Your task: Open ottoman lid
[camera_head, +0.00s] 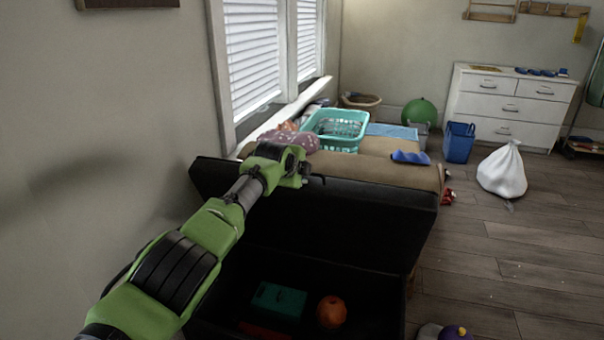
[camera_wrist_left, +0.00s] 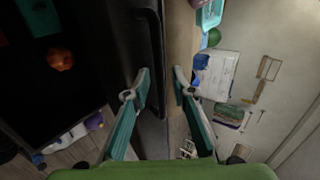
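The black ottoman's lid (camera_head: 345,215) stands raised, tilted steeply up at the back of the open box in the head view. Its dark edge also shows in the left wrist view (camera_wrist_left: 120,45). The ottoman's dark interior holds a teal box (camera_head: 279,300), an orange round object (camera_head: 331,311) and part of something red. My left gripper (camera_head: 305,175) is at the top edge of the lid. In the left wrist view its two fingers (camera_wrist_left: 160,85) are spread apart on either side of the lid's edge; contact is unclear. My right gripper is not in view.
Behind the lid is a tan bench (camera_head: 376,172) with a turquoise basket (camera_head: 338,128) and a blue object (camera_head: 411,157). A white bag (camera_head: 503,171) and a blue bin (camera_head: 459,142) stand on the floor.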

